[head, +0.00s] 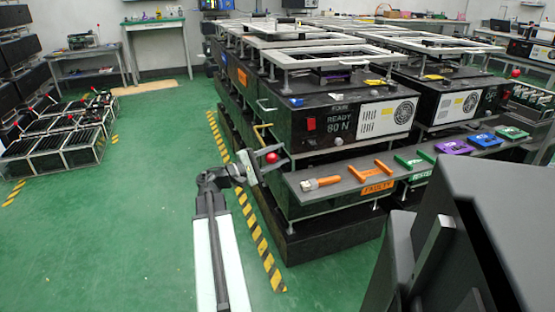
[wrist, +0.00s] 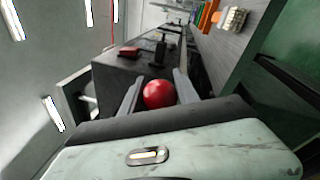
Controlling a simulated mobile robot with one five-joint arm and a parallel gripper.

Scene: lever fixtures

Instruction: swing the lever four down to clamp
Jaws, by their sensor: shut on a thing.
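The red ball knob (head: 271,157) of a lever is at the front left corner of the black box (head: 272,118) marked FOUR, READY and 80 N. My gripper (head: 261,163) reaches up to it from the left, and its fingers are shut on the knob. In the wrist view the red knob (wrist: 158,94) sits between the two grey fingers. The lever's arm is mostly hidden behind the knob and fingers, so I cannot tell its angle.
A grey shelf (head: 335,188) with orange handles and a brush runs along the front, just right of my gripper. More black boxes with metal frames stand behind. The green floor (head: 165,190) to the left is open, bordered by yellow-black tape (head: 252,222).

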